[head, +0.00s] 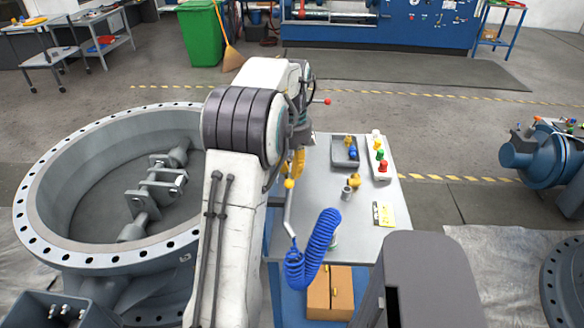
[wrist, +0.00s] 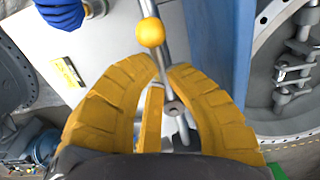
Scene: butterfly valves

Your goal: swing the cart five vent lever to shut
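The vent lever is a thin grey rod (head: 287,215) with a yellow ball (head: 289,184), beside the left edge of the cart top (head: 340,215). In the wrist view the yellow ball (wrist: 150,32) sits just beyond my fingertips, and the rod (wrist: 145,8) runs on past it. My gripper (wrist: 167,68) has yellow fingers with their tips close on either side of a grey rod. Whether they press on it, I cannot tell. In the head view my arm hides most of my gripper (head: 298,163), which is right above the ball.
A blue coiled hose (head: 318,240) hangs close to the lever's lower end. The cart carries a grey tray (head: 344,152), a strip with coloured knobs (head: 378,158) and a yellow-and-white card (head: 384,214). A large flanged valve (head: 50,235) stands left of my arm.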

